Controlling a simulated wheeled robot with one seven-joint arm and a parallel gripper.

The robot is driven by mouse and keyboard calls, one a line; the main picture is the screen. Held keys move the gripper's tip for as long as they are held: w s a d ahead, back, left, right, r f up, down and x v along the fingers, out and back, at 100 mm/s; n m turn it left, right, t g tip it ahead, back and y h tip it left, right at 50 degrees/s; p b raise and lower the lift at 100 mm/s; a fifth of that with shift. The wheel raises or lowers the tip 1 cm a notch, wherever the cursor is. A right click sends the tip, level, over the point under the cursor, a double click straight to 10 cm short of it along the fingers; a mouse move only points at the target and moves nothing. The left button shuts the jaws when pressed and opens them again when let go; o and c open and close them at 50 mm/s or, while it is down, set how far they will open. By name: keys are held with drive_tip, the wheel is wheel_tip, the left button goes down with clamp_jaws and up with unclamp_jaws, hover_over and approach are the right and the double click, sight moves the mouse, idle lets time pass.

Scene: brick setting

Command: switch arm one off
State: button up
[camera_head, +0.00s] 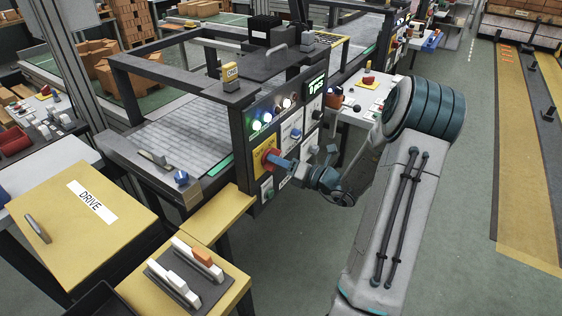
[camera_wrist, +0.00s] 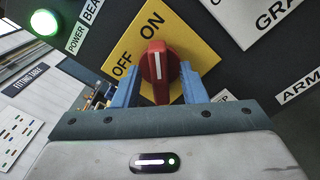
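A red rotary knob (camera_wrist: 157,72) with a white line sits on a yellow plate (camera_wrist: 190,38) marked OFF and ON. Its white line points up in the wrist view, towards the word ON. In the head view, the knob (camera_head: 269,158) shows on the dark control panel (camera_head: 237,122). My gripper (camera_wrist: 159,82) has one blue finger on each side of the knob, with narrow gaps visible. In the head view, my gripper (camera_head: 283,164) is at the panel front. A label starting "ARM" (camera_wrist: 300,88) is cut off at the right edge. I cannot read which arm the knob belongs to.
A lit green lamp (camera_wrist: 44,22) is at upper left in the wrist view. More lamps, buttons and a green display (camera_head: 316,86) surround the knob. A yellow box marked DRIVE (camera_head: 75,235) and a yellow stand with white-handled parts (camera_head: 185,272) are at lower left.

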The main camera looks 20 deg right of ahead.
clamp_jaws()
drive_tip(key=shift+n, duration=0.3)
drive_tip(key=n+b, duration=0.8)
drive_tip(key=b, duration=0.1)
drive_tip(key=n+b, duration=0.9)
drive_tip(key=b, duration=0.1)
drive_tip(key=shift+s+a+f, duration=0.1)
drive_tip(key=shift+s+f, duration=0.05)
drive_tip(key=shift+n, duration=0.3)
unclamp_jaws()
